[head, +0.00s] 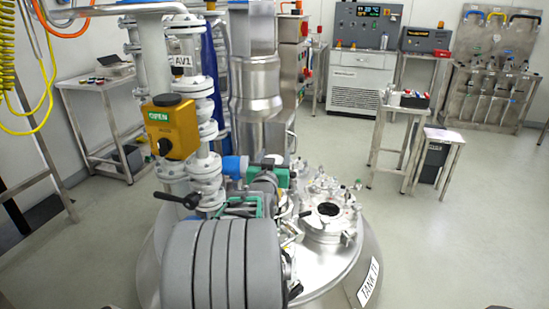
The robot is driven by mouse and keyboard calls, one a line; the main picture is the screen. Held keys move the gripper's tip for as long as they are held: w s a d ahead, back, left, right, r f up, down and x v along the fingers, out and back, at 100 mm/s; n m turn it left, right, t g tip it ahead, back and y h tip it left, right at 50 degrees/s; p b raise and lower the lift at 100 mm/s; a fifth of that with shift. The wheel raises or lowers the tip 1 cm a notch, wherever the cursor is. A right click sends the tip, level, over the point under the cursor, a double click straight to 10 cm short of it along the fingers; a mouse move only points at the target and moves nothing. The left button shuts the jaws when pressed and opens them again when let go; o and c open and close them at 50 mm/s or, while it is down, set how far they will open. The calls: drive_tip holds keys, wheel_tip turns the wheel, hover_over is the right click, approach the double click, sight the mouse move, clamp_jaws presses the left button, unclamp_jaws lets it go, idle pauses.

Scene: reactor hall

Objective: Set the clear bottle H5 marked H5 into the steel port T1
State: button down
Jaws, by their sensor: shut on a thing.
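The steel port T1 is most likely the round flanged opening (329,210) with a dark, open mouth. It sits on the right of the steel tank lid (318,274), and a tilted label (369,282) reading TANK with a partly legible mark is on the tank's side. I cannot make out the clear bottle H5 or its marking anywhere in the head view. My gripper cannot be made out either. A large grey ribbed body (225,265) in the foreground hides the lid's left part.
Pipes with a yellow OPEN box (171,127) and a black handle (177,199) rise left of the port. Small fittings surround the opening. A side table (108,85) stands left and a stool (443,137) right. The floor right of the tank is clear.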

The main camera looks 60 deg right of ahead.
drive_tip(key=shift+f+b, duration=1)
drive_tip(key=shift+b, duration=0.1)
drive_tip(key=shift+f, duration=0.1)
drive_tip(key=shift+b, duration=0.85)
idle(0.7)
drive_tip(key=shift+f+b, duration=0.55)
drive_tip(key=shift+b, duration=0.1)
idle(0.4)
drive_tip(key=c, duration=0.7)
unclamp_jaws()
drive_tip(key=o, duration=0.3)
drive_tip(key=shift+o, duration=0.2)
drive_tip(key=shift+f, duration=0.15)
